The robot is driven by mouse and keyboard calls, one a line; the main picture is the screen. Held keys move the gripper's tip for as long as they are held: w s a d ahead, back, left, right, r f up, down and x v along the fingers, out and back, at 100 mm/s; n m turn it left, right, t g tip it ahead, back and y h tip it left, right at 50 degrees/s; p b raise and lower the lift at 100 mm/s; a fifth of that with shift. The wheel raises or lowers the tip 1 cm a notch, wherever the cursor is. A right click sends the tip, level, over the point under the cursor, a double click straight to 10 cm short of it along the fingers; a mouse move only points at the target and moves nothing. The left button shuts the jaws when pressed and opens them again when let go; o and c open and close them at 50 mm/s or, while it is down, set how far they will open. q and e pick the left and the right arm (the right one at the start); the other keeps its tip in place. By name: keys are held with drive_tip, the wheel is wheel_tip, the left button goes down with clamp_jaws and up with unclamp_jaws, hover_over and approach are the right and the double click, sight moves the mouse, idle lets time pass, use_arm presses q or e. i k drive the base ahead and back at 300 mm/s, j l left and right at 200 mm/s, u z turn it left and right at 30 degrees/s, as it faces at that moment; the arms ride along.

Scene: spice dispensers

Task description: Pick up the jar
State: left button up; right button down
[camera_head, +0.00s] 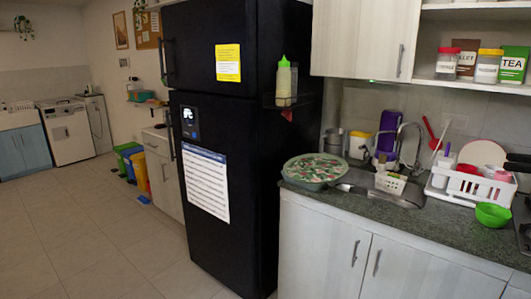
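Several jars are in view, and I cannot tell which one the task means. A red-lidded jar (447,64) and a yellow-lidded jar (487,67) stand upright on the open shelf at the upper right. Another yellow-lidded jar (359,146) stands at the back of the counter, behind the sink's left end. No gripper is recognisable in the head view.
A green TEA box (513,65) stands beside the shelf jars. The counter (440,226) holds a patterned round container (315,169), a white dish rack (467,184) and a green bowl (493,215). A black fridge (225,130) stands left.

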sight(487, 71)
drive_tip(key=z, duration=1.15)
